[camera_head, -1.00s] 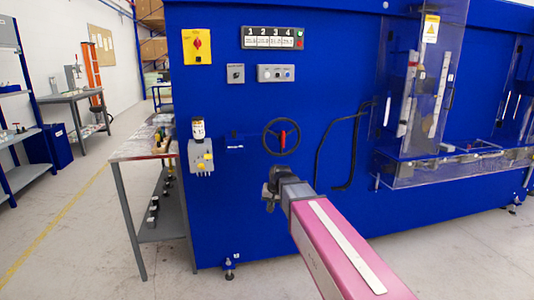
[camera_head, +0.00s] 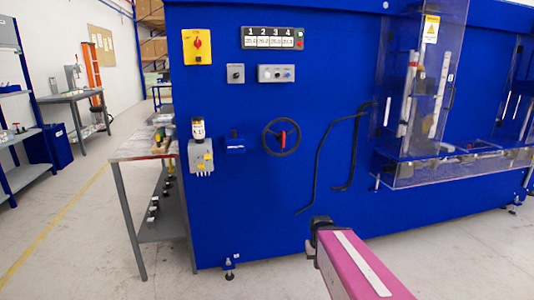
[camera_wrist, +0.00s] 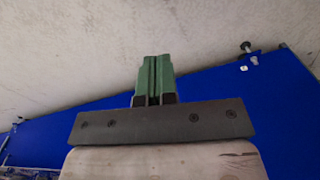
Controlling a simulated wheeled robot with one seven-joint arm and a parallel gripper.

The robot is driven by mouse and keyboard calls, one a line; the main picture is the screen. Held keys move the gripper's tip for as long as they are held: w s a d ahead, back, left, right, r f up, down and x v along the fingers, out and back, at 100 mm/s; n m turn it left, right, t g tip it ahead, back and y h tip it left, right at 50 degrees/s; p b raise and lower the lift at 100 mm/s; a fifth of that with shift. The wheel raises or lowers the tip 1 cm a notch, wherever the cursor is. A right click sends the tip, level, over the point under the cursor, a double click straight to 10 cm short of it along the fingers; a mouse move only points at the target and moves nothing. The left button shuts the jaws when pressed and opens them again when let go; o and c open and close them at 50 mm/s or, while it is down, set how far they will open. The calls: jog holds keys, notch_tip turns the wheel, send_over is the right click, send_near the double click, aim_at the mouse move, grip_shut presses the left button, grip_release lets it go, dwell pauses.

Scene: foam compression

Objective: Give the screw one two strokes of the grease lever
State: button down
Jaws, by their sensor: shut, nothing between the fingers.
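I cannot tell which part is the grease lever, nor pick out screw one. My gripper (camera_head: 320,220) is low in front of the machine, below and right of these parts and apart from them. In the wrist view its green fingers (camera_wrist: 153,78) are shut together and empty, over floor and blue panel.
A black handwheel (camera_head: 281,137) with a red handle stands right of the blue box. Black bent bars (camera_head: 335,160) and a clear guard (camera_head: 410,110) lie further right. A numbered display (camera_head: 269,38) is above. A side table (camera_head: 140,146) stands left.

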jog(key=w+a+r+t, duration=0.1)
jog(key=w+a+r, duration=0.8)
jog(key=w, duration=0.3)
notch_tip(320, 180, up, 42)
jog(key=n+t, duration=0.2)
jog(key=n, duration=0.1)
send_over(207, 155)
jog(key=s+d, duration=0.1)
jog(key=s, duration=0.3)
jog(key=shift+r+y, duration=0.1)
jog(key=shift+y, duration=0.3)
jog(key=x, duration=0.9)
jog(key=s+x, duration=0.1)
jog(key=x, duration=0.3)
jog(key=shift+w+d+f, duration=0.15)
jog(key=shift+f, duration=0.4)
